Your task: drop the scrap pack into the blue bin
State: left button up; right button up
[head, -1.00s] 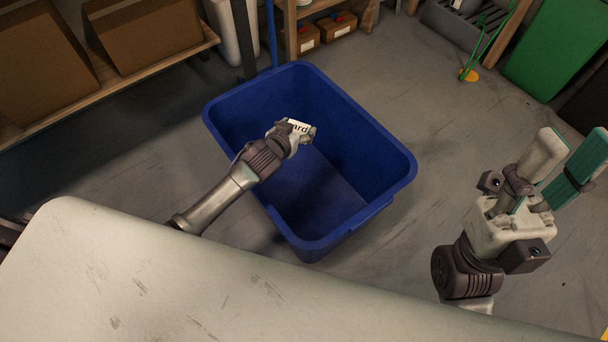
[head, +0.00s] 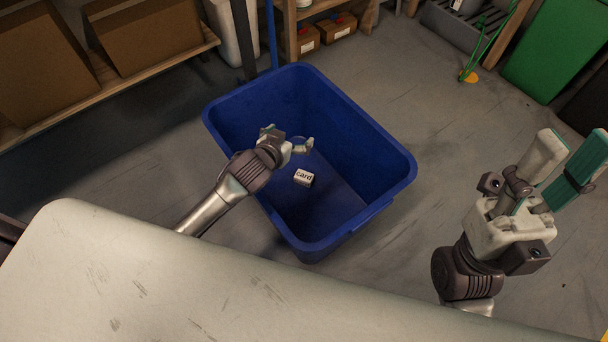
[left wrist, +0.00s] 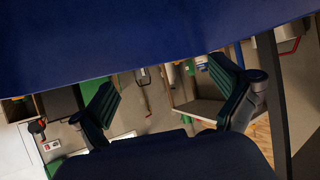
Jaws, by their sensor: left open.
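The scrap pack (head: 304,177) is a small white and brown box marked "card". In the head view it shows inside the outline of the blue bin (head: 391,188), below and apart from my left gripper (head: 290,139). I cannot tell whether it rests on the bin floor or is in the air. My left gripper is open and empty over the bin's left part. Its spread fingers also show in the left wrist view (left wrist: 165,85), with blue bin wall across the top; the pack is not seen there. My right gripper (head: 572,146) is open and empty, right of the bin.
A pale table top (head: 150,275) fills the front left. A shelf with cardboard boxes (head: 150,35) stands at the back left, and small boxes (head: 338,27) sit on a rack behind the bin. A green panel (head: 555,60) is at the back right. Floor right of the bin is clear.

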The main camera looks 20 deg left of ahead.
pick_arm(q)
jog(key=v, duration=0.7)
jog(key=shift+s, duration=0.2)
jog(key=shift+r, duration=0.1)
